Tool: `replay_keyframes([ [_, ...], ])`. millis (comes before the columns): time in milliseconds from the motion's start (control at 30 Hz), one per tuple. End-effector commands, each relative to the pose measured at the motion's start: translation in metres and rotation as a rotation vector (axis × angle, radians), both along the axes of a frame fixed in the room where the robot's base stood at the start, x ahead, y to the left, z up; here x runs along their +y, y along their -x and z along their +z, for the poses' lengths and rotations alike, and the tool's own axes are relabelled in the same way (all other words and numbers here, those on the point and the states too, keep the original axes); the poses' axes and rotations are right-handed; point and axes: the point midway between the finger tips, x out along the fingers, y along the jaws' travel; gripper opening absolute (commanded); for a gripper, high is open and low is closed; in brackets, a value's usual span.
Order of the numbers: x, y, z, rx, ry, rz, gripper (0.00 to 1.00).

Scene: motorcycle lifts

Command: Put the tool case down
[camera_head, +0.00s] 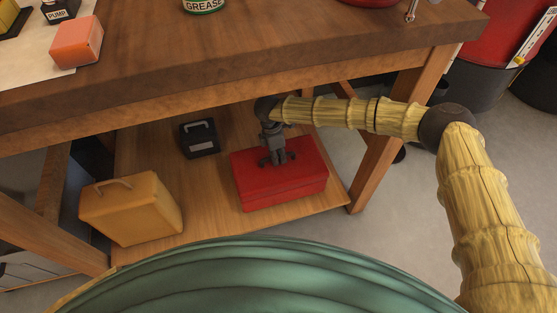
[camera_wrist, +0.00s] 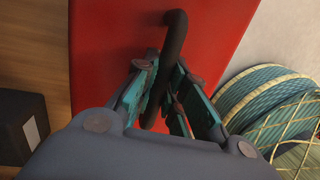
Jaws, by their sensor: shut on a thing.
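The red tool case (camera_head: 297,187) is upright at the right part of the wooden lower shelf (camera_head: 215,215) under the workbench. Its underside looks level with the shelf, but I cannot tell for sure whether it touches. My gripper (camera_head: 276,158) reaches it from above, below the bench top. In the wrist view the case's red lid (camera_wrist: 105,45) fills the middle, and the fingers of my gripper (camera_wrist: 160,105) are closed around its dark handle (camera_wrist: 174,45). Part of the handle is hidden behind the fingers.
A yellow case (camera_head: 130,210) stands at the shelf's left, and a small black box (camera_head: 200,142) stands behind, between the two cases. The bench top (camera_head: 250,60) hangs over the shelf. A wooden leg (camera_head: 385,155) stands at right. Bare shelf lies between the yellow and red cases.

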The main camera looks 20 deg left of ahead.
Motion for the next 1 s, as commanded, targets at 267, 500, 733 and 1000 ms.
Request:
replay_keyframes([
  [267, 0.002, -0.006, -0.017, -0.001, -0.001, -0.002, 0.00],
  [500, 0.002, -0.007, -0.034, -0.002, -0.002, -0.002, 0.00],
  [733, 0.002, -0.007, -0.033, -0.002, -0.002, -0.001, 0.00],
  [1000, 0.001, -0.006, -0.037, -0.001, -0.001, -0.001, 0.34],
])
